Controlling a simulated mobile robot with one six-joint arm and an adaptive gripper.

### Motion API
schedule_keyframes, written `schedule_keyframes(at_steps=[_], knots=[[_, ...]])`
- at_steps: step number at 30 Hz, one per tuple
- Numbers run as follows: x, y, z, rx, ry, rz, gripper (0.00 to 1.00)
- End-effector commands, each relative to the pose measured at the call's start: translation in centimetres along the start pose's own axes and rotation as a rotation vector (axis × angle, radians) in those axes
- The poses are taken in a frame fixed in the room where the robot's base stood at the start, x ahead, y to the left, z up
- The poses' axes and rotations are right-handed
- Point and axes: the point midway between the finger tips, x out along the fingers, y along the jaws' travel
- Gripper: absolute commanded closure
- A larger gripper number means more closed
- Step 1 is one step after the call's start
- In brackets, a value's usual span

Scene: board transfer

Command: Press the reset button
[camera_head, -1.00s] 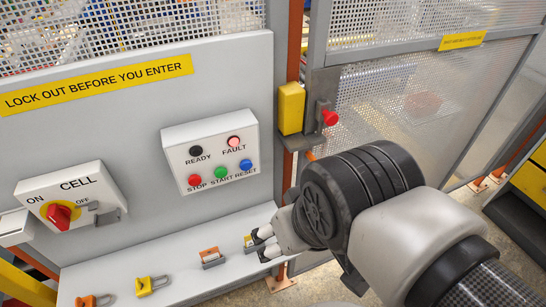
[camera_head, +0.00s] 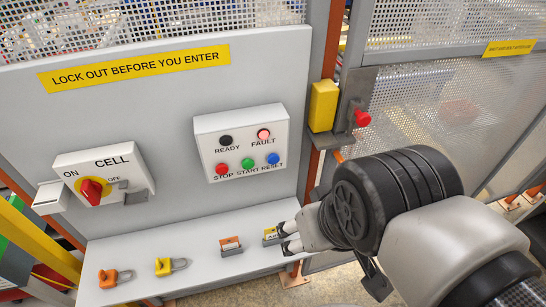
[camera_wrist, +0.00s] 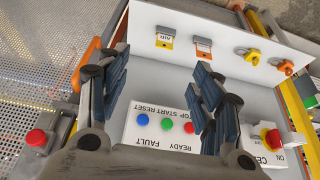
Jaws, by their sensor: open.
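The blue reset button (camera_head: 273,158) sits at the right end of the lower row on a white control box (camera_head: 203,128). The green start button (camera_head: 248,165) and red stop button (camera_head: 224,168) are to its left. In the wrist view the picture is turned over, and the blue reset button (camera_wrist: 143,121) shows between the fingers. My gripper (camera_head: 286,237) is open and empty, below and right of the box, near the shelf's right end. Its fingers also show in the wrist view (camera_wrist: 160,88). The fault lamp (camera_head: 263,134) looks lit pinkish red; the ready lamp (camera_head: 226,140) is dark.
A white shelf (camera_head: 200,277) below the box holds several padlocks and tags. The CELL switch (camera_head: 92,190) with a red knob is at left. A yellow gate interlock (camera_head: 323,105) and a red knob (camera_head: 362,118) stand at right. The panel between is clear.

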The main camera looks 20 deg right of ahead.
Motion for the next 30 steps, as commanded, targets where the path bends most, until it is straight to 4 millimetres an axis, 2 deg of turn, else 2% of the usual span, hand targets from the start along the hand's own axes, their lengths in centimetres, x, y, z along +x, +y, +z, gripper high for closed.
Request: schedule_keyframes(at_steps=[2, 25, 30], knots=[[0.0, 0.0, 0.0, 0.0, 0.0, 0.0, 0.49], [0.0, 0.0, 0.0, 0.0, 0.0, 0.0, 1.0], [0.0, 0.0, 0.0, 0.0, 0.0, 0.0, 1.0]])
